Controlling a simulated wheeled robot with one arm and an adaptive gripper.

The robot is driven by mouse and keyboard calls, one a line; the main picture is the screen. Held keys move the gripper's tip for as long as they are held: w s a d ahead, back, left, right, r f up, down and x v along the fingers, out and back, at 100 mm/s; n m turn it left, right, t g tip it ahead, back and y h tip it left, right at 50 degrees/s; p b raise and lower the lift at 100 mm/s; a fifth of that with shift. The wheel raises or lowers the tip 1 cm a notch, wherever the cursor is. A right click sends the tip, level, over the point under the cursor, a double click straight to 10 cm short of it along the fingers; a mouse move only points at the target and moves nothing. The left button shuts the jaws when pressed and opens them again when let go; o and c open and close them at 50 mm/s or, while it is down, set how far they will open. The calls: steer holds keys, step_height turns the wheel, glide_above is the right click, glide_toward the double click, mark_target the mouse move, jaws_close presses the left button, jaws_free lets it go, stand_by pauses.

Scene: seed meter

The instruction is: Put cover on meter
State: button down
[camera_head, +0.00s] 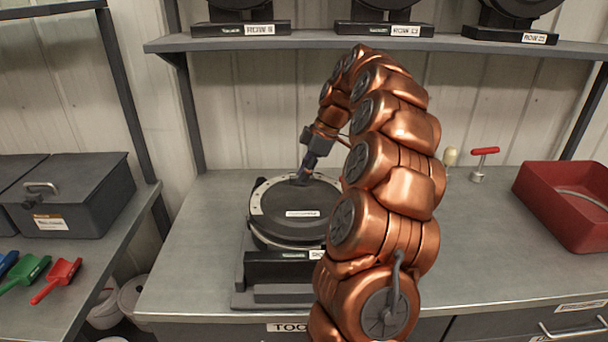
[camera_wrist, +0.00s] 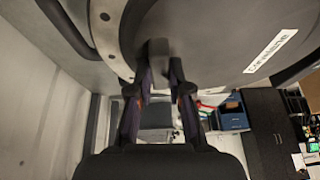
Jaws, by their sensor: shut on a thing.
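The cover (camera_head: 300,202) is a dark round disc with a white label, lying over the top of the meter (camera_head: 285,268) on the bench. The meter's pale dotted rim (camera_head: 257,198) shows along the cover's left side. My gripper (camera_head: 303,176) reaches down to the cover's far edge and is shut on it. In the wrist view, my gripper (camera_wrist: 158,75) has its fingers on either side of a small grey tab on the cover (camera_wrist: 225,45). My arm hides the cover's right edge. I cannot tell whether the cover rests fully flat on the rim.
A red bin (camera_head: 570,205), a red-handled tool (camera_head: 482,160) and a pale-knobbed tool (camera_head: 450,158) are on the bench to the right. A shelf (camera_head: 300,42) with more meters hangs behind. Coloured scoops (camera_head: 58,278) and grey boxes (camera_head: 75,190) are at left.

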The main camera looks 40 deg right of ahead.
stand_by(0.3)
steer(key=c, duration=1)
jaws_free()
steer(key=shift+c, duration=0.4)
steer(key=shift+r, duration=0.1)
step_height(320, 180, up, 9)
steer(key=p, duration=0.2)
steer(key=shift+r+p, duration=0.15)
steer(key=shift+p, duration=0.2)
steer(key=shift+a, duration=0.1)
stand_by(0.3)
